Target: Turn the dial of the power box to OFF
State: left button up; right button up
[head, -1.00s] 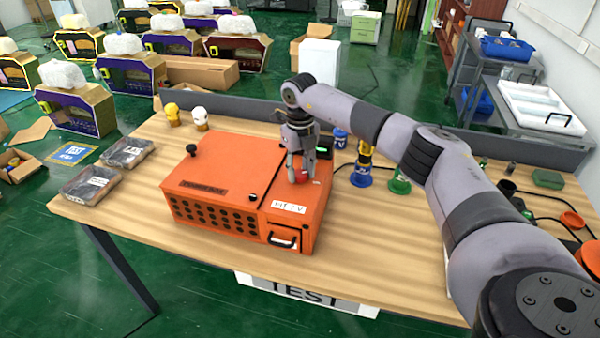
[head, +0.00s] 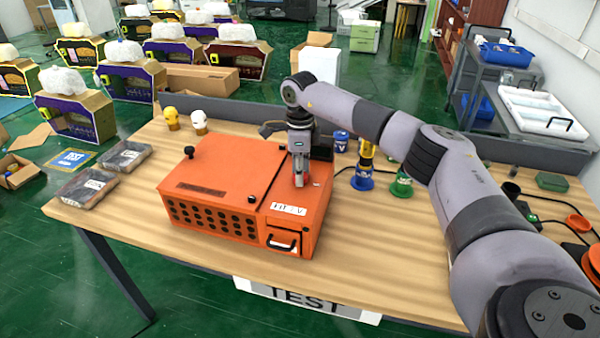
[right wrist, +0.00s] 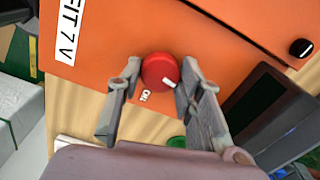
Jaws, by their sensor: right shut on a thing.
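The orange power box (head: 225,170) sits on the wooden table, with a vent grille and a handle on its front. My right gripper (head: 299,183) points down over the right part of its top. In the right wrist view its two fingers (right wrist: 157,84) are on either side of the red dial (right wrist: 156,69), shut on it. The dial's white mark (right wrist: 169,84) points to the lower right of the picture. A small white label (right wrist: 146,97), which seems to read ON, lies below the dial, and the mark does not point at it. No OFF label shows. My left gripper is not in view.
A black knob (head: 189,152) stands on the box's top left. Blue-and-yellow (head: 363,165) and green (head: 401,184) items stand right of the box. Two dark packages (head: 87,187) lie at the table's left. The table front is clear.

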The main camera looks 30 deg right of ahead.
jog(key=shift+r+n, duration=0.1)
jog(key=shift+n, duration=0.9)
jog(key=o, duration=1.2)
jog(key=shift+c, duration=0.2)
notch_tip(320, 180, up, 12)
